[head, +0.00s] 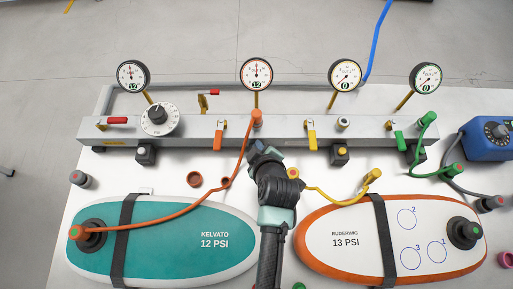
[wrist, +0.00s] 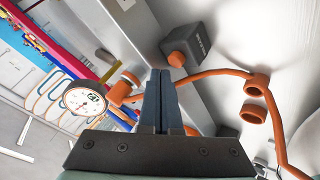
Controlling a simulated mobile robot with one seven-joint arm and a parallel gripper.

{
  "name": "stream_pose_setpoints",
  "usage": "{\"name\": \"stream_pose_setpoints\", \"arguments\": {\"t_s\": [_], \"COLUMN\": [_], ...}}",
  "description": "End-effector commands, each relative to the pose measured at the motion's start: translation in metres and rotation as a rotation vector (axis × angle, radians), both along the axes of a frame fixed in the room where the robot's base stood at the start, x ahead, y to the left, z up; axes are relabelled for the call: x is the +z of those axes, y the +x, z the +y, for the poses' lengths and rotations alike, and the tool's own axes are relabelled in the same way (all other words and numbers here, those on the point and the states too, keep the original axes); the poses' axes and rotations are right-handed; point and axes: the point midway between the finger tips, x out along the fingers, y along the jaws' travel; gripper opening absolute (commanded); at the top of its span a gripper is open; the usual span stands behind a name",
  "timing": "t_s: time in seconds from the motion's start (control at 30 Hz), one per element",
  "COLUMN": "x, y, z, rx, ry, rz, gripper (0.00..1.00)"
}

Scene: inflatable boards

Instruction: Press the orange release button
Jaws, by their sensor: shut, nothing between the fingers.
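The orange release button (wrist: 178,60) sits on a dark box (wrist: 203,40) with small lettering, just beyond my fingertips in the wrist view. In the head view, my arm hides this button. My gripper (wrist: 160,72) is shut and empty, its two dark fingers together and pointing toward the button's side of the box. In the head view my gripper (head: 257,146) is at the front edge of the grey manifold (head: 285,128), below the orange hose connector (head: 257,118). I cannot tell whether the fingertips touch the button.
An orange hose (head: 240,150) runs from the manifold to the teal board (head: 165,255), close to my gripper. A white-orange board (head: 340,265) lies right. A yellow hose (head: 330,194) and brown-orange caps (head: 195,179) lie nearby. Gauges (head: 256,74) stand behind.

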Motion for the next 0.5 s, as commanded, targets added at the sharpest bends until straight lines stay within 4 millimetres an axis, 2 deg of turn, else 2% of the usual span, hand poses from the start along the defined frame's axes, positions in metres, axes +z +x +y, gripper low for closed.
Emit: {"name": "stream_pose_setpoints", "arguments": {"t_s": [0.2, 0.5], "x": [-0.0087, -0.0078], "y": [0.0, 0.0], "z": [0.0003, 0.0001], "rx": [0.001, 0.0], "ry": [0.0, 0.0], "rz": [0.001, 0.0], "gripper": [0.0, 0.0]}}
